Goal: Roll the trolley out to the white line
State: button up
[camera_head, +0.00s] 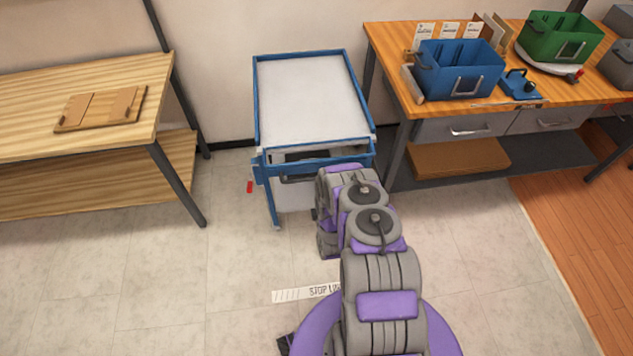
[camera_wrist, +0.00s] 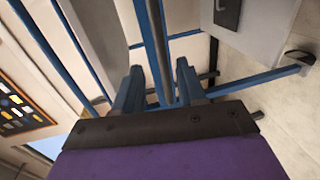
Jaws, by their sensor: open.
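The trolley (camera_head: 308,98) has a blue frame and a pale top. It stands against the back wall between two benches. Its blue front bar (camera_head: 285,172) faces me. A white strip marked "STOP LI…" (camera_head: 305,293) lies on the floor in front of the trolley; my arm hides its right end. My gripper (camera_wrist: 158,84) is open in the wrist view. Blue trolley bars (camera_wrist: 157,45) show between and beyond its fingers; I cannot tell whether the fingers straddle one. In the head view my arm reaches the trolley's front right corner and hides the fingertips.
A wooden bench (camera_head: 85,85) stands on the left with a wooden board (camera_head: 100,108). The right bench (camera_head: 400,60) holds a blue tote (camera_head: 460,72) and a green tote (camera_head: 560,38). A small red item (camera_head: 249,187) shows by the trolley's left side. The floor (camera_head: 235,260) before the trolley is clear.

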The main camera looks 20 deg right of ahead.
jog(key=b+x, duration=0.2)
jog(key=x, duration=0.8)
jog(key=shift+w+d+f, duration=0.1)
jog(key=shift+w+d, duration=0.05)
jog(key=shift+d, duration=0.2)
jog(key=shift+d, duration=0.1)
jog(key=shift+c, duration=0.4)
jog(key=shift+c, duration=0.7)
grip_shut()
jog(key=shift+f, duration=0.1)
